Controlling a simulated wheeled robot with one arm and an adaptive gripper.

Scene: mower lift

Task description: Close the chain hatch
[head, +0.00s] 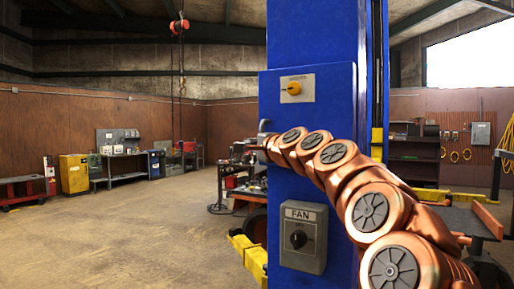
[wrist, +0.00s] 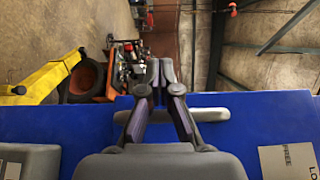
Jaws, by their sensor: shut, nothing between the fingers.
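A raised blue panel (head: 330,105) on the blue lift column looks like the chain hatch. I cannot tell whether it stands ajar. In the wrist view a long grey bar (wrist: 215,113), like a handle, lies on the blue surface (wrist: 85,125), partly hidden behind my fingers. My gripper (wrist: 161,72) is shut and empty, its fingertips beyond the blue edge. In the head view my gripper (head: 263,128) is at the panel's left edge, mostly hidden by my arm. Contact with the panel is unclear.
A grey FAN switch box (head: 303,237) is on the column below the panel. A yellow lift arm (wrist: 50,75) and a black wheel (wrist: 86,78) are near the column. A cluttered bench (head: 247,180) stands behind. The floor (head: 130,235) at left is clear.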

